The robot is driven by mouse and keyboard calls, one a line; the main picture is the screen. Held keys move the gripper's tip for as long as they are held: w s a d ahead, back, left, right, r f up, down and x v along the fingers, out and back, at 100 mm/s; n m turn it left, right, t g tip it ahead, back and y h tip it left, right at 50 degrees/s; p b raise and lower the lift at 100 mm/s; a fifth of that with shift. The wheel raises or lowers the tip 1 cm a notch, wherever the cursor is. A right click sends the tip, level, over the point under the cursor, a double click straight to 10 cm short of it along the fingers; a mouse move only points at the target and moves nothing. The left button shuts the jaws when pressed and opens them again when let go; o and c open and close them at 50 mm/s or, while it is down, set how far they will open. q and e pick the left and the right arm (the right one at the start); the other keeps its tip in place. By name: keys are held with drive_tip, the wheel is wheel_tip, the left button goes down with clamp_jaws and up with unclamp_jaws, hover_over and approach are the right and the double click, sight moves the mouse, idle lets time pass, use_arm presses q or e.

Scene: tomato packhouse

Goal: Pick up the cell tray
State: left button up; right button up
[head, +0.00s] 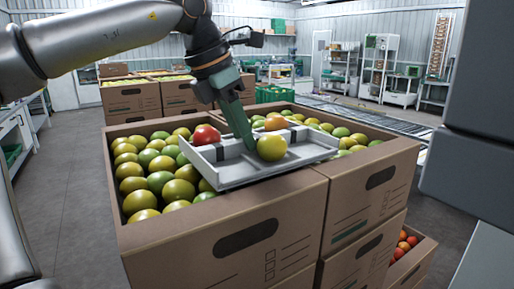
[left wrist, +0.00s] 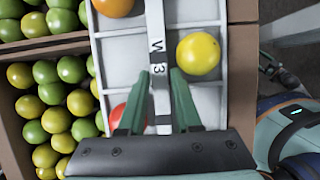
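The cell tray (head: 238,176) is a pale grey, shallow tray with walled cells and a narrow white bar across its middle. It lies across the tops of the fruit boxes. In the left wrist view the tray (left wrist: 123,74) holds an orange tomato (left wrist: 114,5), a yellow one (left wrist: 198,53) and a red one, partly hidden by a finger. My left gripper (head: 248,146) points down at the bar. In the left wrist view its green fingers (left wrist: 160,72) flank the marked bar closely; whether they press on it is unclear. My right gripper is out of view.
A cardboard box (head: 240,241) of green and yellow tomatoes stands in front, beside another filled box (head: 372,196). More boxes (head: 131,97) stand behind on the left. A roller conveyor (head: 375,115) runs at the back right. Grey floor is open at the left.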

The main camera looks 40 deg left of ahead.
use_arm(q)
drive_tip(key=shift+f, duration=0.25)
drive_tip(key=shift+c, duration=0.4)
clamp_jaws()
drive_tip(key=shift+r, duration=0.1)
